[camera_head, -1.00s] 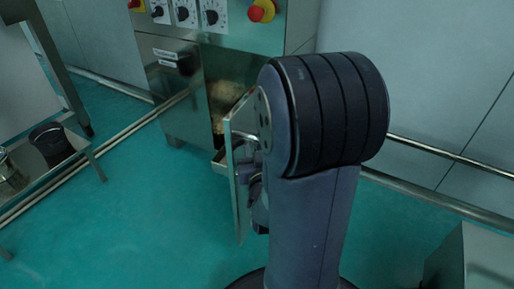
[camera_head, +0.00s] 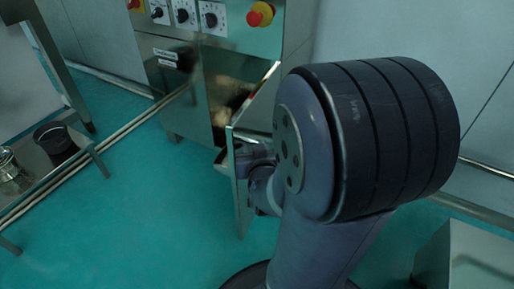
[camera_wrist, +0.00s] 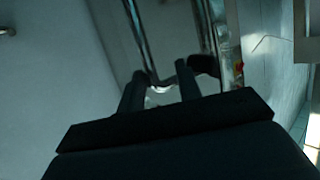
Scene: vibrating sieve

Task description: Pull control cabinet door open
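The control cabinet (camera_head: 245,42) is a steel box with dials and a red stop button on its front. Its door (camera_head: 243,207) stands open, swung outward and seen nearly edge-on in the head view. My gripper (camera_head: 262,165) is beside the door's lower middle, partly hidden by my arm. In the wrist view, the fingers of my gripper (camera_wrist: 160,72) are apart. A shiny curved metal part, probably the door handle (camera_wrist: 161,88), shows between them. I cannot tell whether the fingers touch it.
The cabinet opening (camera_head: 228,95) shows dark and pale contents behind the door. A low metal table (camera_head: 88,147) with a dark pot (camera_head: 56,140) stands at left. A metal box (camera_head: 462,262) is at lower right. Green floor (camera_head: 130,215) is clear left of the door.

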